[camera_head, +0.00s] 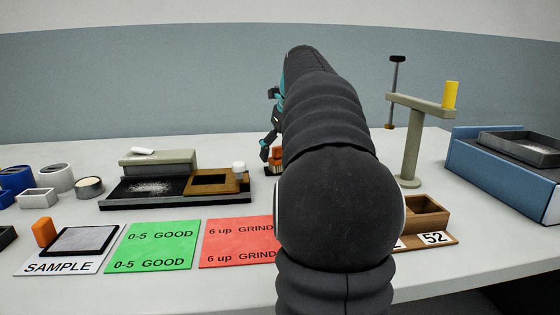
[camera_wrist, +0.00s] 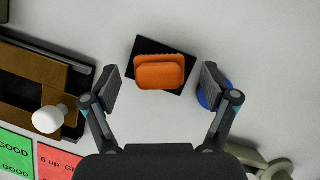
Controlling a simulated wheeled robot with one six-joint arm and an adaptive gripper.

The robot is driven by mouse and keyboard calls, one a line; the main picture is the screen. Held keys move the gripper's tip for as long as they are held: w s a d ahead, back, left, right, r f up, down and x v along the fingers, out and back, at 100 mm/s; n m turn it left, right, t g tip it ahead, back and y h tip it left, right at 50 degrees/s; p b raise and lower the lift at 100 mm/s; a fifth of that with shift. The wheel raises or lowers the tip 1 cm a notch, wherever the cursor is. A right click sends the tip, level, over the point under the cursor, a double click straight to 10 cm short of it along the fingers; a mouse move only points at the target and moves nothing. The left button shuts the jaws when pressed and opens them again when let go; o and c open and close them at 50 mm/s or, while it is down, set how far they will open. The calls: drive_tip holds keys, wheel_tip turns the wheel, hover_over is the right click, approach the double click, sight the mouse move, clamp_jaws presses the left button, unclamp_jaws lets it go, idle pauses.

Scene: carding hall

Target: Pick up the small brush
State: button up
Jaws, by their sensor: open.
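The small brush (camera_wrist: 160,71) appears as an orange block with a raised grip, seen from above in the wrist view. It lies on a dark square pad (camera_wrist: 150,46). In the head view the brush (camera_head: 276,154) shows only partly, left of my arm, which hides the rest. My gripper (camera_wrist: 162,84) is open, with one finger on each side of the brush in the picture and visible gaps between. It holds nothing. In the head view my gripper (camera_head: 268,122) is mostly hidden and appears above the brush.
A black tray with a brown frame (camera_head: 213,182) and a white-topped knob (camera_head: 239,169) stands left of the brush. A blue round thing (camera_wrist: 203,98) is partly behind the right finger. A grey stand (camera_head: 411,150) and blue box (camera_head: 495,180) are to the right.

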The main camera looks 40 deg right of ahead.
drive_tip(key=shift+x, duration=0.75)
drive_tip(key=shift+c, duration=0.2)
drive_tip(key=c, duration=1.4)
drive_tip(key=shift+o, duration=0.2)
drive_tip(key=shift+r, duration=0.55)
drive_tip(key=v, duration=0.3)
drive_tip(key=shift+w+d+r, duration=0.2)
drive_tip(key=shift+r, duration=0.2)
drive_tip(key=s+d+r, duration=0.2)
drive_tip(key=s+r, duration=0.4)
drive_tip(key=s, duration=0.4)
drive_tip(key=shift+s+d+r, duration=0.15)
drive_tip(key=shift+s+d, duration=0.15)
